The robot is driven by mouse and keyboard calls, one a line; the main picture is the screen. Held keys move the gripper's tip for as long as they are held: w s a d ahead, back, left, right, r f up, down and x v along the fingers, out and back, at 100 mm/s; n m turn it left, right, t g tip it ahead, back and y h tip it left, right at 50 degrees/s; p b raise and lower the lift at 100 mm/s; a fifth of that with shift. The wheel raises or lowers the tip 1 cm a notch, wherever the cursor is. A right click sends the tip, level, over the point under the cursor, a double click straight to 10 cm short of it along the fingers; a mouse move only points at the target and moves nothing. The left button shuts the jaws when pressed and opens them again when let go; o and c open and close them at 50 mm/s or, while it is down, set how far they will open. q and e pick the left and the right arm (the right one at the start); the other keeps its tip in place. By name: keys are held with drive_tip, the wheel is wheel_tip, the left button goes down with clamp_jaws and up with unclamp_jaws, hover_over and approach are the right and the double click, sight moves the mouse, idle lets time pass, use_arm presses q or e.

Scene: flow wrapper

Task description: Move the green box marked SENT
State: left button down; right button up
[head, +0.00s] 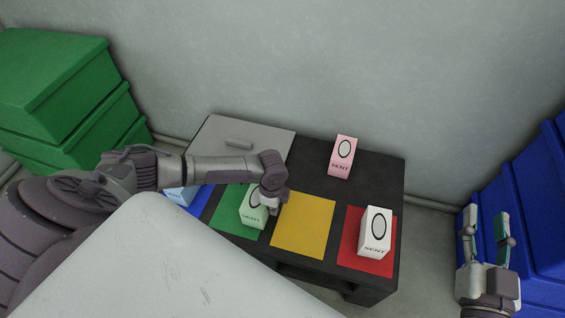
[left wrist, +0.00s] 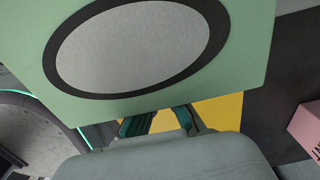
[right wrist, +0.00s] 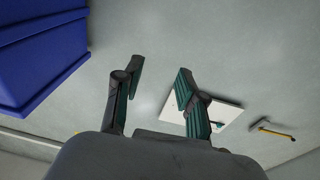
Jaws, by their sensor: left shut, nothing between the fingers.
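The green box (head: 250,212) marked SENT stands on the green mat (head: 225,205) on the dark table. In the left wrist view the green box (left wrist: 240,60), with its dark ring and grey oval, fills the upper part, very close to the camera. My left gripper (head: 275,204) is at the right side of this box, over the edge between the green and yellow mats. Its fingers (left wrist: 160,124) are shut and empty; the box partly hides them. Whether they touch it I cannot tell. My right gripper (head: 484,226) is open and empty, right of the table.
A white box (head: 376,230) stands on the red mat (head: 350,238). A pink box (head: 343,157) stands at the back. A pale blue box (head: 181,196) is partly hidden by my left arm. The yellow mat (head: 304,226) is bare. Blue crates (head: 535,190) stand at right.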

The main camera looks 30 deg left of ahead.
sight(257, 204)
use_arm(q)
drive_tip(key=a+p, duration=0.1)
drive_tip(key=a, duration=0.1)
drive_tip(key=s+a+p, duration=0.1)
drive_tip(key=a, duration=0.2)
drive_tip(key=shift+s+a, duration=0.2)
use_arm(e)
wheel_tip(257, 204, down, 9)
drive_tip(key=s+d+g+h, duration=0.2)
drive_tip(key=s+g, duration=0.1)
drive_tip(key=g, duration=0.3)
drive_tip(key=shift+d+f, duration=0.1)
